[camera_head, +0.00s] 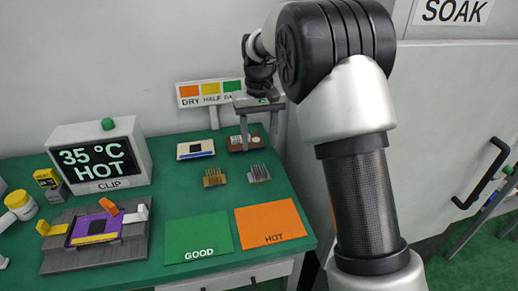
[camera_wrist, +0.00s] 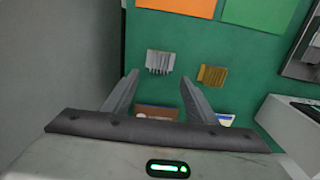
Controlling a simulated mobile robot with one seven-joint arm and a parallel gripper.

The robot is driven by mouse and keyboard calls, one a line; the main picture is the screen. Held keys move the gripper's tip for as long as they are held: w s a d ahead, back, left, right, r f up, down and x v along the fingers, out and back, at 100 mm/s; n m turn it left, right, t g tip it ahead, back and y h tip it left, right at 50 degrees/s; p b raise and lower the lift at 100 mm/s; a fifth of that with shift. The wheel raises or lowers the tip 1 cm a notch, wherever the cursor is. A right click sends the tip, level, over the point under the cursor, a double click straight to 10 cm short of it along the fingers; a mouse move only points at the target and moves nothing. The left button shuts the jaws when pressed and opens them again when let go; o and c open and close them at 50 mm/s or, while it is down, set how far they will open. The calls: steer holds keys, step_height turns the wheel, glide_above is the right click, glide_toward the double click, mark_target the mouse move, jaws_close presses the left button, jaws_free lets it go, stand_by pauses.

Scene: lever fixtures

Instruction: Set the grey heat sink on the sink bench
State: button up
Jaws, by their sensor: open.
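The grey heat sink (camera_head: 259,173), a small finned block, stands on the green bench top, right of a gold heat sink (camera_head: 215,178). In the wrist view the grey heat sink (camera_wrist: 159,62) lies just beyond my fingertips, and the gold one (camera_wrist: 212,75) is to its right. My gripper (camera_head: 259,140) is open and empty, pointing down over the back of the bench, behind the grey heat sink. Its fingers also show in the wrist view (camera_wrist: 160,78). No label reading sink bench shows, so I cannot tell which surface that is.
A brown board (camera_head: 246,143) lies below my gripper, with a white board (camera_head: 195,150) to its left. Green GOOD (camera_head: 197,237) and orange HOT (camera_head: 268,225) mats lie in front. A CLIP display (camera_head: 99,155) and grey fixture (camera_head: 60,258) stand left. A SOAK cabinet (camera_head: 455,100) stands right.

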steer(key=s+d+r+m+t, duration=0.1)
steer(key=s+d+r, duration=0.2)
steer(key=s+r, duration=0.4)
steer(key=s+d+r+t, duration=0.2)
steer(key=s+d+r, duration=0.2)
steer(key=s+r, duration=0.2)
steer(key=s+d+f+t, duration=0.1)
steer(key=s+d, duration=0.1)
steer(key=s, duration=0.7)
steer(key=s+d+m+t, duration=0.1)
steer(key=s+d, duration=0.1)
steer(key=s, duration=0.7)
steer(key=shift+f+t, duration=0.3)
steer(key=shift+f, duration=0.05)
